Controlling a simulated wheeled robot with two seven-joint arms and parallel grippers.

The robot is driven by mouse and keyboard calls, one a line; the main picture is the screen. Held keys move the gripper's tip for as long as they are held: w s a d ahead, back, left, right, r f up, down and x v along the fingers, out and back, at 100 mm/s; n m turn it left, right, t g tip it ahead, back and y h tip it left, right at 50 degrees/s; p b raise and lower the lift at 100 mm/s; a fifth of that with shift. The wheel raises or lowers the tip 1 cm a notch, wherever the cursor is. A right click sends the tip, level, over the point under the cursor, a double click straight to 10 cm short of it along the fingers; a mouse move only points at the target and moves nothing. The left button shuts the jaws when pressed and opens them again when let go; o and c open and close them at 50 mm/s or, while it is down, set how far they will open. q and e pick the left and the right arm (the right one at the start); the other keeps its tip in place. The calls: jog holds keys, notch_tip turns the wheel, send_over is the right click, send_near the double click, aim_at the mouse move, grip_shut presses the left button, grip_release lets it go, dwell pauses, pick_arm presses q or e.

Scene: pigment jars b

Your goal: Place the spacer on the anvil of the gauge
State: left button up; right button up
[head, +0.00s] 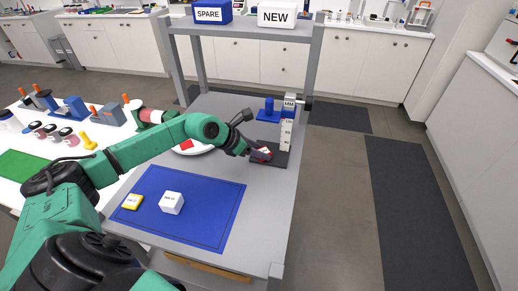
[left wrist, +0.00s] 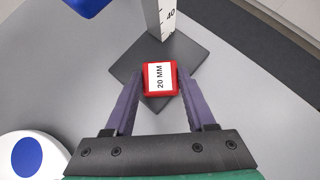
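The spacer is a red block with a white "20 MM" label (left wrist: 160,77). It sits between the two purple fingertips of my left gripper (left wrist: 161,84), which appear to touch it on both sides. In the head view my left gripper (head: 262,153) is at the gauge, with the red spacer partly hidden by it. The gauge has a dark square base (head: 281,158) and an upright white scale column (head: 287,128) marked "MM". The spacer is over the dark base, in front of the column; I cannot tell whether it rests there. My right gripper is not in view.
A white round dish (head: 205,150) is partly behind my left arm. A blue part (head: 269,107) stands beside the column. Shelf boxes read "SPARE" (head: 208,14) and "NEW" (head: 276,16).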

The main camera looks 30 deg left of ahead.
pick_arm(q)
jog(key=o, duration=0.4)
jog(key=shift+r, duration=0.1)
jog(key=shift+s+a, duration=0.1)
jog(key=shift+a, duration=0.05)
jog(key=b+v, duration=0.3)
jog(key=v, duration=0.8)
jog(key=shift+s+a+r, duration=0.1)
jog(key=shift+s+r, duration=0.15)
jog(key=shift+r, duration=0.05)
jog(key=shift+w, duration=0.1)
jog(key=shift+f, duration=0.1)
